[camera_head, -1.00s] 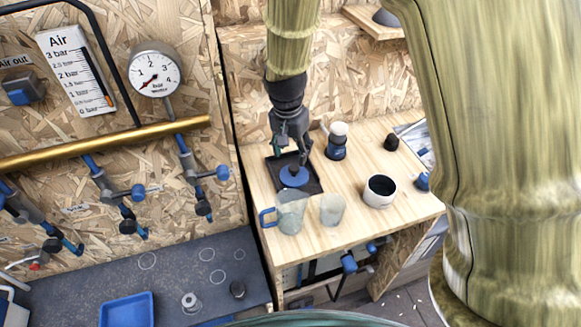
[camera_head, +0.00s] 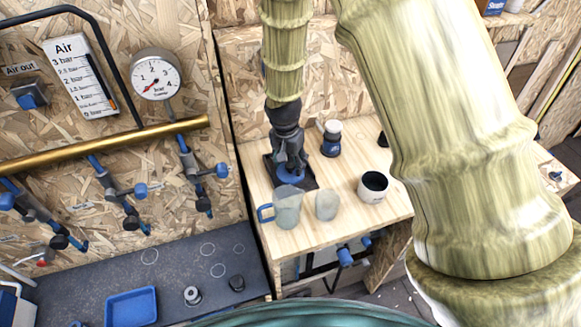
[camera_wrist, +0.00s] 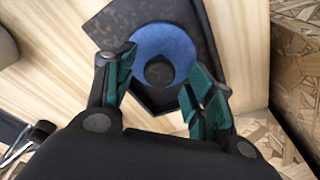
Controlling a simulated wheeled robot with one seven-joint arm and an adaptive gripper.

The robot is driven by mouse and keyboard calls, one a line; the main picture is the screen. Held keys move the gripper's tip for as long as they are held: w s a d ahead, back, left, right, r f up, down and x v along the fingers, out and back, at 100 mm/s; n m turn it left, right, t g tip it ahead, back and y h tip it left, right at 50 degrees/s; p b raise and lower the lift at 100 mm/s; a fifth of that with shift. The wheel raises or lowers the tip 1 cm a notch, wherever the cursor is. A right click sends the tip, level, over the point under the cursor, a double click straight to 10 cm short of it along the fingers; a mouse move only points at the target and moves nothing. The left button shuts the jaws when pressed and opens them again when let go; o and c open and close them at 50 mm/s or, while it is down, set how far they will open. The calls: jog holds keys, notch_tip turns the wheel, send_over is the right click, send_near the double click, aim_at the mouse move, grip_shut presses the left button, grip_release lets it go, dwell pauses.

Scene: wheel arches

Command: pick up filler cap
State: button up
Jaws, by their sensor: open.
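The filler cap appears to be the round blue disc (camera_head: 288,178) with a dark centre. It lies on a black square tray (camera_head: 309,184) on the wooden bench. In the wrist view the blue cap (camera_wrist: 150,42) sits on the dark tray (camera_wrist: 112,30), just beyond my fingertips. My gripper (camera_head: 290,167) points down at the cap from above. In the wrist view my gripper (camera_wrist: 160,78) is open, one green-padded finger at each side of the cap's near edge. Whether the fingers touch it, I cannot tell. In the head view my fingers partly hide the cap.
A clear jug (camera_head: 287,208) with a blue handle and a clear cup (camera_head: 326,205) stand in front of the tray. A white-and-blue jar (camera_head: 331,140) and a white dark-mouthed pot (camera_head: 372,188) stand to the right. An upright chipboard panel (camera_head: 90,190) borders the left.

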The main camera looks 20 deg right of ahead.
jog(key=shift+s+f, duration=0.2)
jog(key=shift+f, duration=0.2)
jog(key=shift+w+f, duration=0.2)
jog(key=shift+f, duration=0.1)
jog(key=shift+s, duration=0.15)
jog(key=shift+c, duration=1.4)
jog(key=c, duration=0.8)
jog(key=shift+o, duration=0.2)
jog(key=shift+r, duration=0.1)
